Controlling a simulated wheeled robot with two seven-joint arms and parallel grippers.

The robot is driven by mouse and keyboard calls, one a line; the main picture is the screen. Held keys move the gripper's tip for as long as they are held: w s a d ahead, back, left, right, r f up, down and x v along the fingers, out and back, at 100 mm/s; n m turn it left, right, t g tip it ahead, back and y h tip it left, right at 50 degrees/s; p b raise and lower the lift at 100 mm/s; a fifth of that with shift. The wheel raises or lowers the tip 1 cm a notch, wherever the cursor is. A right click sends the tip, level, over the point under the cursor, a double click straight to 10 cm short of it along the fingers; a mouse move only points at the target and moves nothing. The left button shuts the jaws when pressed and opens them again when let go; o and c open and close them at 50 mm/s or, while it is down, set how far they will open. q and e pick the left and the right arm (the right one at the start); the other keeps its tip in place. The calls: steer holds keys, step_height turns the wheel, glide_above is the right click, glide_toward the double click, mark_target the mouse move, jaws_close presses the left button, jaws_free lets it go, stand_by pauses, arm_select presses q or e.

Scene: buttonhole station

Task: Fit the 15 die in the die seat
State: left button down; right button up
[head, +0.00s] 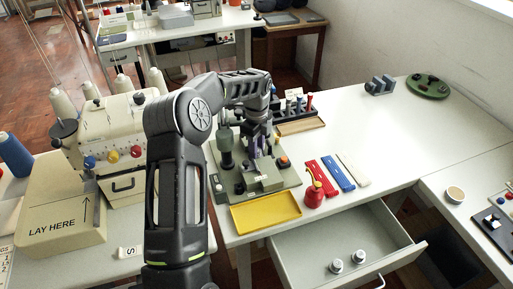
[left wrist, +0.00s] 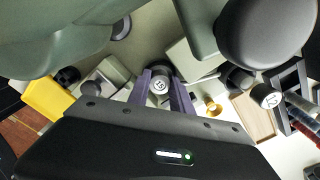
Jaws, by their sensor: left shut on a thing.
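My left gripper (head: 257,146) is over the grey-green press (head: 226,184) on the white table. In the left wrist view its purple fingers (left wrist: 162,88) are shut on a small round die (left wrist: 160,84) with a pale marked top; the mark looks like 15 but is small. The fingers and die are close in among the press parts. The die seat cannot be made out, and I cannot tell whether the die touches it. Another round marked piece (left wrist: 267,97) shows at the right of the wrist view. My right gripper is not in view.
An open drawer (head: 345,240) holds two round pieces (head: 336,266). A dark rack (head: 294,108) stands behind. The table's right is mostly clear.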

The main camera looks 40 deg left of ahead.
arm_select(q)
steer(key=shift+f, duration=0.3)
steer(key=c, duration=1.4)
jaws_free()
steer(key=shift+c, duration=0.2)
steer(key=shift+w+r, duration=0.1)
steer(key=shift+r, duration=0.45)
step_height(320, 180, up, 12)
steer(key=shift+f+p, duration=0.2)
steer(key=shift+p, duration=0.15)
